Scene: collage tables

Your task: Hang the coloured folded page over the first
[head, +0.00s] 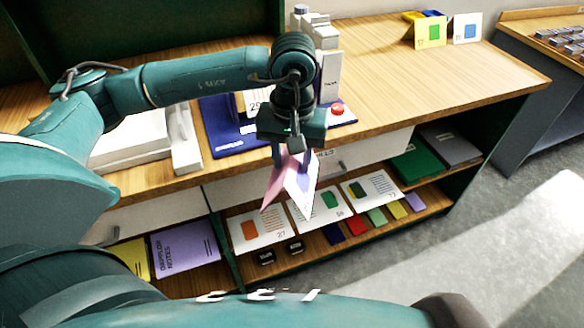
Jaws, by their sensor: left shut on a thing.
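My left gripper (296,152) points down in front of the table's front edge. It is shut on the folded page (276,184), which hangs as an upside-down V with a pink side and a white side bearing a blue patch. Behind my gripper, a white page marked 29 (254,102) stands over a dark blue base (222,132) on the table. My arm hides part of that page and base, so I cannot tell how it is held. The held page is apart from it. My right gripper is not in view.
The wooden table (420,75) is clear at the right. A red button (337,108) is by the blue base. Folded cards, one yellow (431,33) and one white (467,27), stand at the back. The shelf below holds printed sheets (319,205), coloured pieces and a purple notebook (185,247).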

